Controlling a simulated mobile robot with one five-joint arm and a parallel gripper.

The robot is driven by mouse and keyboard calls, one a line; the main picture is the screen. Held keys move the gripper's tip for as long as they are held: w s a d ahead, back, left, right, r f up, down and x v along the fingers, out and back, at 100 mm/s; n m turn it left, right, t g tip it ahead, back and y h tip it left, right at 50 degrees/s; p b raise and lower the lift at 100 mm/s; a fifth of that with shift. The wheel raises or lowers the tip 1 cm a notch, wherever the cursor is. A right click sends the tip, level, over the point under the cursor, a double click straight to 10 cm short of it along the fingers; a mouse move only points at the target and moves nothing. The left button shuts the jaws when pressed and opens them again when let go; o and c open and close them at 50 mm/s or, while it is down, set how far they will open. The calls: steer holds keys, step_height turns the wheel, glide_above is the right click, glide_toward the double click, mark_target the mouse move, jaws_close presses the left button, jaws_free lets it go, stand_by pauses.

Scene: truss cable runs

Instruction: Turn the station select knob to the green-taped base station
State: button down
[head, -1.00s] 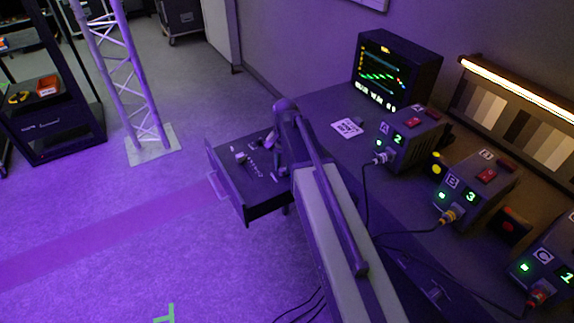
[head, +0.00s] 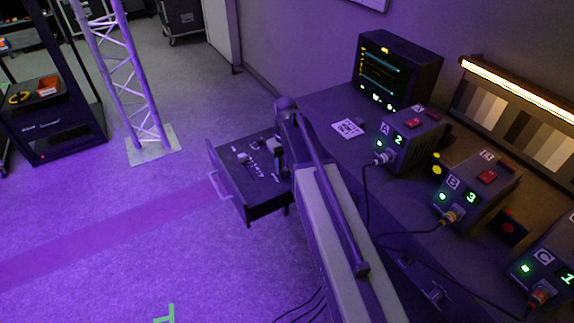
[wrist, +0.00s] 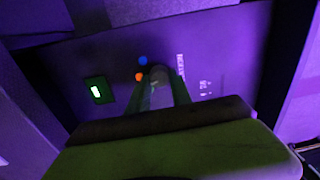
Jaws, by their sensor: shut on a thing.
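My gripper (wrist: 160,92) is at the lower middle of the wrist view, its two green-looking fingers shut on a grey rounded knob (wrist: 159,73). Orange and blue dots lie just left of the knob on a dark panel (wrist: 220,55); any other dots are hidden by the fingers. In the head view my arm reaches over an open drawer (head: 226,188), and the knob is hidden there. Base stations A (head: 408,150), B (head: 467,196) and C (head: 562,262) stand on the desk, showing 2, 3 and 1. I cannot make out green tape on any.
A small lit window (wrist: 97,91) and white markings (wrist: 205,88) are on the panel. A monitor (head: 397,65) stands at the back of the desk beside a printed card (head: 348,127). Cables hang along the desk front.

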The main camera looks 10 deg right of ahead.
mark_target(285, 167)
steer(key=n, duration=0.6)
steer(key=shift+s+d, duration=0.1)
steer(key=shift+n, duration=0.4)
steer(key=c, duration=1.1)
jaws_free()
steer(key=shift+c, duration=0.2)
step_height(285, 167, up, 17)
steer(key=p, duration=1.7)
steer(key=shift+w+d+r, duration=0.15)
steer(key=shift+w+r, duration=0.05)
steer(key=shift+w, duration=0.15)
